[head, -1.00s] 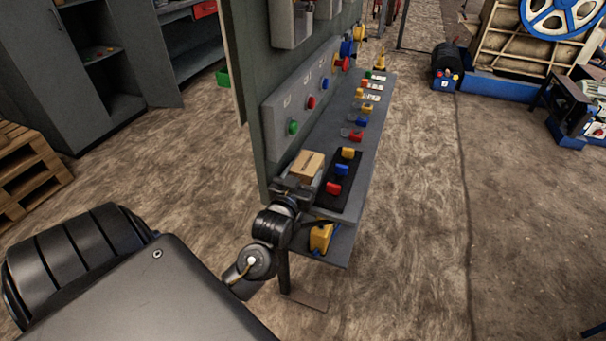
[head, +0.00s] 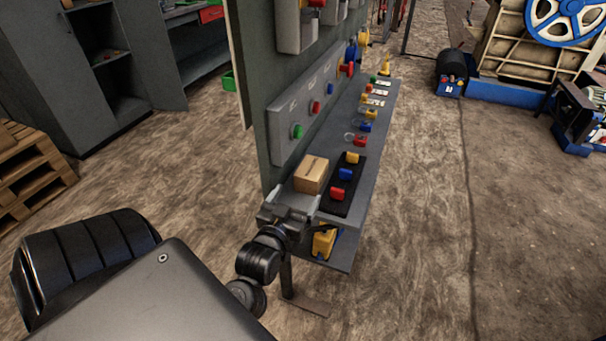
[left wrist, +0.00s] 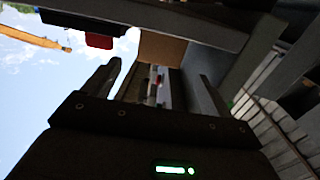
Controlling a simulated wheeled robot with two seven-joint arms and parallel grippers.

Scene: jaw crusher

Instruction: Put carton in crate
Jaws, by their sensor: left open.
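The carton (head: 311,174) is a small brown box with a dark mark on its side. In the head view it sits upright on the near left part of the grey bench, by the upright panel. My left gripper (head: 288,217) is just nearer to me than the carton, at the bench's near end, and apart from it. In the left wrist view my left gripper (left wrist: 160,84) has its fingers spread with nothing held between them, and the carton (left wrist: 162,48) shows beyond them. My right gripper is not in view. I cannot tell which thing is the crate.
A dark mat (head: 348,187) with red, blue and yellow blocks lies right of the carton. A grey panel (head: 298,112) with coloured buttons rises on the left. A yellow object (head: 324,241) is below the bench top.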

